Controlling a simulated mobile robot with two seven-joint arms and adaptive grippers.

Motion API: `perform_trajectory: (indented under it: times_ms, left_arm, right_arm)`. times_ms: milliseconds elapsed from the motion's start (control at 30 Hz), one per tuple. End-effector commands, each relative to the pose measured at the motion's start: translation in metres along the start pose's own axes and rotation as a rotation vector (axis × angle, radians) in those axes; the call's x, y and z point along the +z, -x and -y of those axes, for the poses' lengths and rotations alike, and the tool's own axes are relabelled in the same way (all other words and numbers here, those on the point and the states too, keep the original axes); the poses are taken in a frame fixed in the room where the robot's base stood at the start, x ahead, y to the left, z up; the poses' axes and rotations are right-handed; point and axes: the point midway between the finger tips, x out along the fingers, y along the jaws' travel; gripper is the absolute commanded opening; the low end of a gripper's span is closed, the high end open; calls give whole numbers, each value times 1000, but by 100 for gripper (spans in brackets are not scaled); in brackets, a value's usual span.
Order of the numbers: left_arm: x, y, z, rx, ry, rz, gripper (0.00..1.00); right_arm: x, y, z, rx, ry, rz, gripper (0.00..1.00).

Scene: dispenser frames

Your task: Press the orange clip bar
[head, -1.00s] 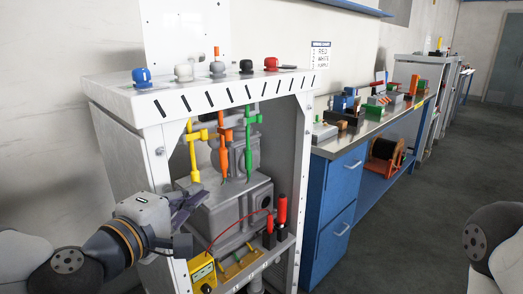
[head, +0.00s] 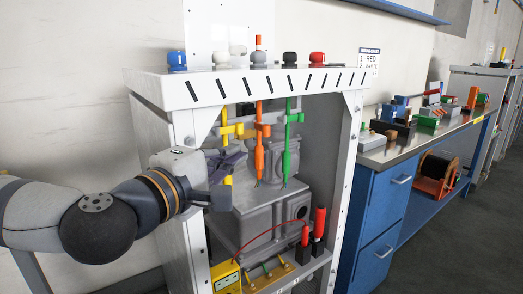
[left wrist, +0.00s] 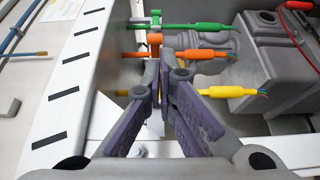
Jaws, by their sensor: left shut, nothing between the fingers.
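The orange clip bar (head: 263,131) juts from the orange hanging lead (head: 259,160), the middle one of three inside the white frame. In the left wrist view the orange clip bar (left wrist: 155,39) lies just beyond my fingertips. My left gripper (head: 240,157) is at the frame's open front, in front of the yellow lead (head: 227,120) and left of the orange one. In the left wrist view its fingers (left wrist: 161,65) are shut with nothing between them and overlap the orange lead (left wrist: 203,54). I cannot tell whether they touch anything. My right gripper is out of view.
The green lead (head: 288,145) hangs to the right of the orange one. Grey machine housings (head: 262,218) stand behind and below. The frame's white posts (head: 346,180) bound the opening. A yellow meter (head: 226,276) and red-handled probes (head: 319,222) sit low inside. Coloured knobs line the top.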

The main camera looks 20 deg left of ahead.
Motion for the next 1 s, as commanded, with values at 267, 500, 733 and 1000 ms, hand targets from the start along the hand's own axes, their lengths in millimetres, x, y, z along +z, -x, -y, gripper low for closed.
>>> perform_trajectory:
  times_ms: [267, 500, 733, 1000]
  left_arm:
    - [1, -55, 4, -2, 0, 1, 0]
    - [1, -90, 0, 2, -1, 1, 0]
    - [1, -96, -4, 5, 0, 2, 0]
    - [1, -96, -4, 5, -1, 0, 0]
  right_arm:
    - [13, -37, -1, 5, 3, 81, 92]
    - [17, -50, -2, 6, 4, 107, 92]
    - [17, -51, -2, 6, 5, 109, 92]
    - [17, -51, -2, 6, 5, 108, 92]
